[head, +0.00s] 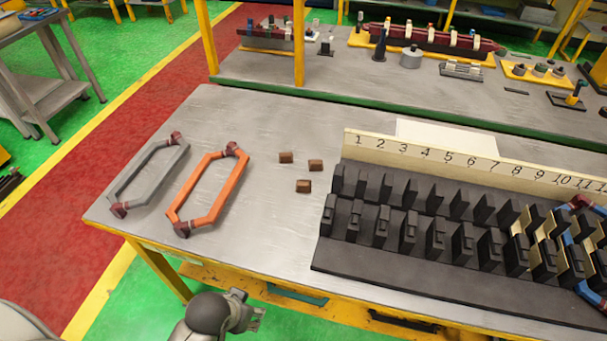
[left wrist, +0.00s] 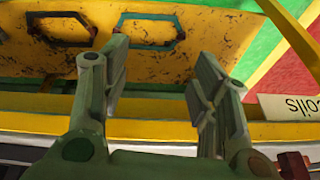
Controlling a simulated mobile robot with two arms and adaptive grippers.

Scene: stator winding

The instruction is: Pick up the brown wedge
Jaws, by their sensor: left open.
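Three small brown wedges lie on the grey table (head: 250,120), left of the black stator block. One wedge (head: 286,157) is at the back left, another (head: 316,165) is at the back right, and a third (head: 303,186) is nearer the front. My left gripper (head: 256,313) is in front of the table's front edge, low in the head view and apart from the wedges. In the left wrist view the left gripper (left wrist: 161,75) has its fingers wide apart with nothing between them. No wedge shows in that view. My right gripper is not in view.
A grey coil frame (head: 148,172) and an orange one (head: 207,188) lie at the table's left. The black slotted stator block (head: 420,270) fills the right, with a numbered strip (head: 450,158) behind it. A worn yellow shelf (left wrist: 145,65) shows beyond the fingers.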

